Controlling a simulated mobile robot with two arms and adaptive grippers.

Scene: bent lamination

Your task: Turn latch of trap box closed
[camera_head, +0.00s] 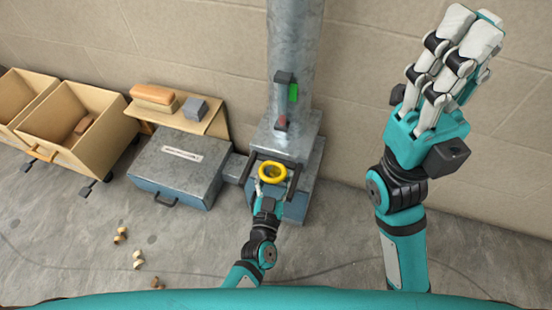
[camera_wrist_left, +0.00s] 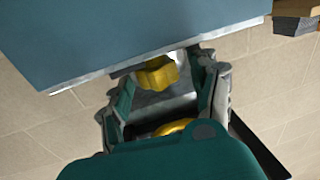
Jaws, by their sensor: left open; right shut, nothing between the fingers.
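The trap box (camera_head: 297,205) is a grey metal box with a blue front at the foot of a thick pipe. On it, a yellow ring (camera_head: 272,172) lies between two dark bars. My left gripper (camera_head: 268,188) is open in front of the box, just below the ring. In the left wrist view, a yellow lobed knob (camera_wrist_left: 157,72), apparently the latch, lies between the open fingers; I cannot tell whether they touch it. Part of a yellow ring (camera_wrist_left: 175,127) shows behind my palm. My right gripper (camera_head: 452,75) is shut and empty, raised at the right, far from the box.
A grey case (camera_head: 180,165) stands left of the trap box. Behind it, a shelf (camera_head: 213,128) bears a brick-like block and a grey block. Open cardboard-coloured bins (camera_head: 60,110) are at far left. Several small pieces (camera_head: 137,260) lie on the floor. The floor at right is clear.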

